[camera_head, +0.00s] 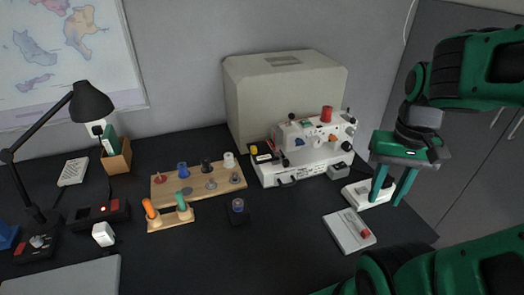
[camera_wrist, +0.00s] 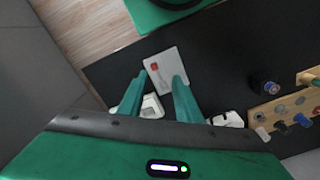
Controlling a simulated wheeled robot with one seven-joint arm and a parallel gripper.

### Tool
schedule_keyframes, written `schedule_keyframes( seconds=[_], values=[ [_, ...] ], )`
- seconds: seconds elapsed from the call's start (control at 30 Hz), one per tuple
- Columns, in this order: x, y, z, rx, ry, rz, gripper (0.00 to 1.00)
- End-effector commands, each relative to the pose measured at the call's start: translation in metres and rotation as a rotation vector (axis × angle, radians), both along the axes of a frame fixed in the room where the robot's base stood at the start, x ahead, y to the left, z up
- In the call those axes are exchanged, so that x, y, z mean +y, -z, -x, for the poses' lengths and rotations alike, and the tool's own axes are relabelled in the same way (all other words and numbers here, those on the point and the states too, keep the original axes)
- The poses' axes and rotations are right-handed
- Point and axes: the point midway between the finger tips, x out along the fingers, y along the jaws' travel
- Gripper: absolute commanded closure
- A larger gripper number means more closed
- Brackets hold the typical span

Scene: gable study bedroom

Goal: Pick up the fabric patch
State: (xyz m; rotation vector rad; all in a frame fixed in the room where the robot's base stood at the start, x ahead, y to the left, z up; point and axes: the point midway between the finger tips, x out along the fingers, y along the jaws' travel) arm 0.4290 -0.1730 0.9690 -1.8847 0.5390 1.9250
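I cannot clearly make out a fabric patch in either view. My gripper (camera_head: 388,202) is at the right of the desk, pointing down, with its two teal fingers apart and nothing seen between them. In the wrist view my gripper (camera_wrist: 159,82) also shows spread fingers. A small white device (camera_head: 362,196) lies beneath and beside the fingers; in the wrist view the white device (camera_wrist: 151,107) is partly hidden by them. A flat light-grey plate (camera_head: 345,233) with a red part lies in front of it; the plate (camera_wrist: 160,72) also shows near the fingertips.
A white sewing machine (camera_head: 300,168) stands left of my gripper, before a large beige case (camera_head: 285,95). A wooden board (camera_head: 172,194) with several knobs, a small dark block (camera_head: 237,214) and a black lamp (camera_head: 90,103) are further left. The desk's front middle is clear.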

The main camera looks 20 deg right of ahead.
Motion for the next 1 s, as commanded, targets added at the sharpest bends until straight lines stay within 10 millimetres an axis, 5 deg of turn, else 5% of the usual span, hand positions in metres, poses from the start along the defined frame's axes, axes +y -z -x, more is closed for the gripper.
schedule_keyframes(
  seconds=[0.03, 0.17, 0.33, 0.67, 1.0],
  values=[
    [0.000, 0.000, 0.000, 0.000, 0.000, 0.000, 0.69],
    [0.000, -0.007, 0.007, -0.014, -0.023, 0.001, 0.38],
    [-0.003, -0.024, -0.035, -0.012, -0.213, 0.006, 0.00],
    [0.019, -0.058, -0.196, -0.010, -0.958, 0.012, 0.00],
    [0.091, -0.049, -0.351, -0.011, -1.739, -0.003, 0.00]
  ],
)
